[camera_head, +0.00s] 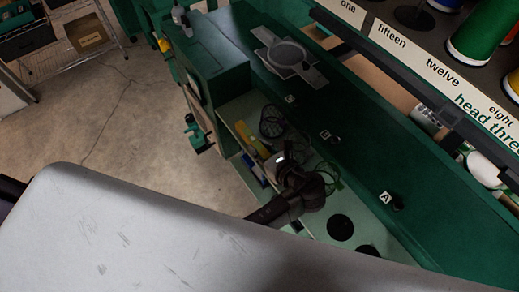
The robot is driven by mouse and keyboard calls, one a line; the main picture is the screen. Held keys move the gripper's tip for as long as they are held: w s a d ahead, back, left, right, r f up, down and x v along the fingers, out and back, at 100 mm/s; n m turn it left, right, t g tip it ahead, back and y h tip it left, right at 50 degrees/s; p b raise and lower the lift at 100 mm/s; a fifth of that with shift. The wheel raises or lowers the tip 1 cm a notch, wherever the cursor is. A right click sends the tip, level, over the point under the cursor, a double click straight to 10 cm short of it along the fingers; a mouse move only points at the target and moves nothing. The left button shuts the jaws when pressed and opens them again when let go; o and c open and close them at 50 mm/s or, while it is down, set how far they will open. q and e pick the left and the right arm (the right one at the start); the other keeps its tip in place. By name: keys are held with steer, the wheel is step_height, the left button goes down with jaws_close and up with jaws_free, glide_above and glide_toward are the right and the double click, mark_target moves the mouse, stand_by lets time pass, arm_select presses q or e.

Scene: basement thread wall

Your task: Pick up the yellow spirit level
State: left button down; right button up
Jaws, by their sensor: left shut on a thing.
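The yellow spirit level (251,139) lies slanting in the green shelf bay, and its upper left part shows. My left gripper (281,163) is at its lower right end, shut on it. The dark fingers and wrist hide that end, so the exact contact does not show clearly. My right gripper is not in view.
A dark wire-mesh cup (272,122) stands close beside the level. Small blue items (262,178) lie just below it. The green ledge (345,140) runs along the right of the bay, with a grey clamp-like tool (287,53) on it. Thread spools (482,35) stand at upper right.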

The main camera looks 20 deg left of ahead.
arm_select(q)
step_height(320, 180, up, 2)
steer(key=s+r+b, duration=0.1)
steer(key=s+r, duration=0.6)
steer(key=s, duration=0.4)
steer(key=shift+s+r, duration=0.15)
steer(key=shift+s, duration=0.2)
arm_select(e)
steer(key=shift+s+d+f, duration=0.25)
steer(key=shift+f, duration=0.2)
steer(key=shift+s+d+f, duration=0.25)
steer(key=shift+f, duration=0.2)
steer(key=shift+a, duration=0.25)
